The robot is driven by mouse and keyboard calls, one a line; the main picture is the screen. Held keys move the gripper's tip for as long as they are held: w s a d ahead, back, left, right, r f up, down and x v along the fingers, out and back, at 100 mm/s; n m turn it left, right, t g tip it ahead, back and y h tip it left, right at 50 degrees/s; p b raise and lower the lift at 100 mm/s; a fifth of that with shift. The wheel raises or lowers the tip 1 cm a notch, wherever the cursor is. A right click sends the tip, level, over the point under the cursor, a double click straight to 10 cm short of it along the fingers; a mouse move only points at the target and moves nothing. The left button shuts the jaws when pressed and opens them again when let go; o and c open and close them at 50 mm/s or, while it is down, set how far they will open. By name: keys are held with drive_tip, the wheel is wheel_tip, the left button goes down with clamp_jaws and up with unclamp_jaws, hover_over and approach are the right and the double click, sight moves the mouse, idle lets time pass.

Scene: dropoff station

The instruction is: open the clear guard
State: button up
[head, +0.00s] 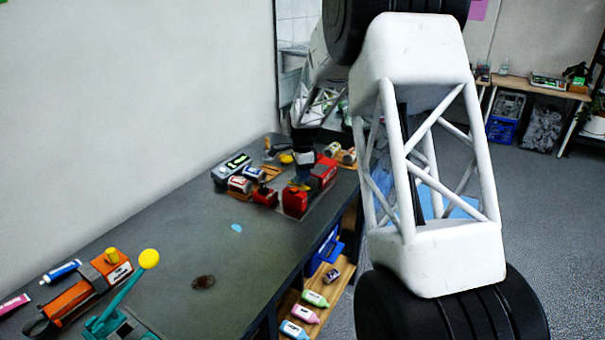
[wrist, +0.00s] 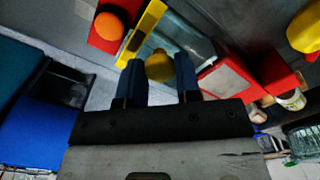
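The clear guard (wrist: 188,42) is a see-through panel with a yellow edge strip, seen at the top of the wrist view. A round yellow knob (wrist: 160,66) sits in front of it. My gripper (wrist: 160,72) has its two dark blue fingers on either side of this knob, and the knob fills the gap between them. In the head view my gripper (head: 302,176) is small and dark, down at the red station (head: 295,202) at the table's far end. The guard is too small and covered to make out there.
A red box with an orange knob (wrist: 108,26) stands close left of the guard, and a red block with a pale face (wrist: 228,80) close right. A yellow mushroom button (wrist: 306,28) is farther right. The table's middle (head: 200,250) is largely clear.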

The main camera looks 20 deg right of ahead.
clamp_jaws()
drive_tip(key=w+d, duration=0.7)
drive_tip(key=shift+w+d, duration=0.35)
drive_tip(key=shift+w, duration=0.05)
drive_tip(key=o, duration=0.7)
unclamp_jaws()
drive_tip(key=shift+o, duration=0.2)
drive_tip(key=shift+r, duration=0.2)
wheel_tip(320, 180, up, 8)
drive_tip(key=shift+f, duration=0.25)
